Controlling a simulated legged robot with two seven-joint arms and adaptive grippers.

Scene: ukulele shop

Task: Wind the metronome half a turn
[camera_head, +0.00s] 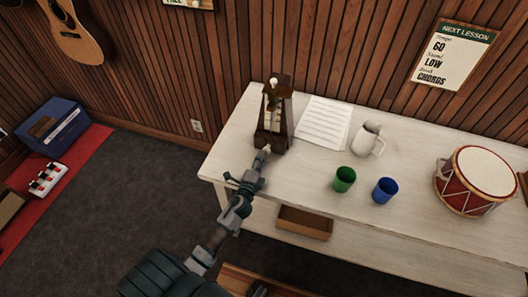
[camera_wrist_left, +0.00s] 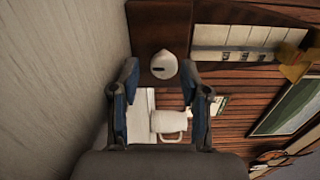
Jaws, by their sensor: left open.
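The metronome (camera_head: 273,120) is a dark wooden case with a pale scale, standing upright at the left end of the white table. Its winding key, a pale rounded knob with a dark slot (camera_wrist_left: 163,65), sticks out of the dark wooden side in the left wrist view. My left gripper (camera_head: 257,166) is open at the metronome's near side. In the left wrist view its fingertips (camera_wrist_left: 158,80) lie either side of the knob, with gaps visible; I cannot tell how deep the knob sits between them.
Sheet music (camera_head: 323,122) lies right of the metronome. A white pitcher (camera_head: 367,139), a green cup (camera_head: 344,179), a blue cup (camera_head: 385,190) and a red drum (camera_head: 477,180) stand farther right. The table (camera_head: 300,180) is bare in front of the sheets.

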